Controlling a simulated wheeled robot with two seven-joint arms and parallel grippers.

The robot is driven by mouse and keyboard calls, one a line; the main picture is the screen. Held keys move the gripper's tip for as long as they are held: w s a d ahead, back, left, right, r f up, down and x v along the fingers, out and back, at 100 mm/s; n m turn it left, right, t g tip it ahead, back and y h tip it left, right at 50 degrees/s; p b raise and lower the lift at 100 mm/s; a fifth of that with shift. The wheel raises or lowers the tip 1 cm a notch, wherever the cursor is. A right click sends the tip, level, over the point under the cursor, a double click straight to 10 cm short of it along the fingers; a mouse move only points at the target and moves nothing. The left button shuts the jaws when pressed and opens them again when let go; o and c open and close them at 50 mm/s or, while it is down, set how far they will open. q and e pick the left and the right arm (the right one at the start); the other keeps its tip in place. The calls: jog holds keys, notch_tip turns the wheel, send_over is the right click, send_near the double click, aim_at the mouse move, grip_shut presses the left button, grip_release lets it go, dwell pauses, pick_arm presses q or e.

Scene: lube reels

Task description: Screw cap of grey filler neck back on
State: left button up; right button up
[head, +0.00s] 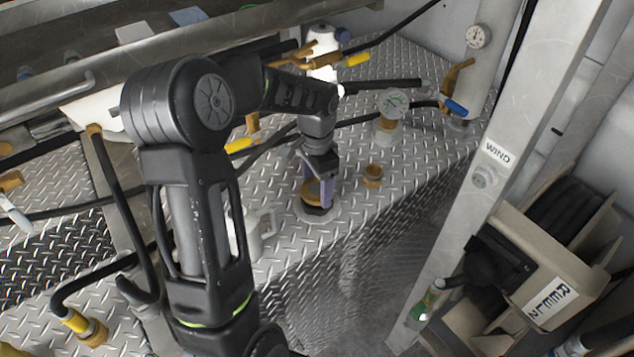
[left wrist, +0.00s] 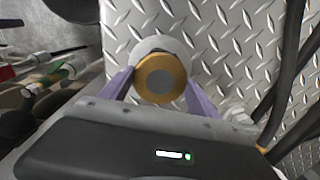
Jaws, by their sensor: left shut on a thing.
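My left gripper (head: 318,192) points down over the tread-plate deck, its purple fingers on both sides of a round brass-coloured cap (head: 311,188). In the left wrist view the cap (left wrist: 160,79), with a grey centre, sits between the purple fingers (left wrist: 160,90). A pale grey round base, the filler neck (left wrist: 153,46), shows behind the cap, and in the head view its flange (head: 318,214) lies on the deck below the fingers. The cap is at the neck's top; I cannot tell whether it is threaded on. The right gripper is not in view.
A small brass fitting (head: 373,175) stands right of the gripper. Black hoses cross the deck behind. A metal post (head: 485,170) and a reel box (head: 540,280) stand at right.

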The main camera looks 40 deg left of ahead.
pick_arm(q)
jog(key=shift+m, duration=0.7)
jog(key=shift+m+p, duration=0.3)
jog(key=shift+m, duration=0.9)
jog(key=o, duration=1.5)
jog(key=shift+o, duration=0.6)
jog(key=shift+r+p, duration=2.2)
jog(key=shift+r, duration=0.8)
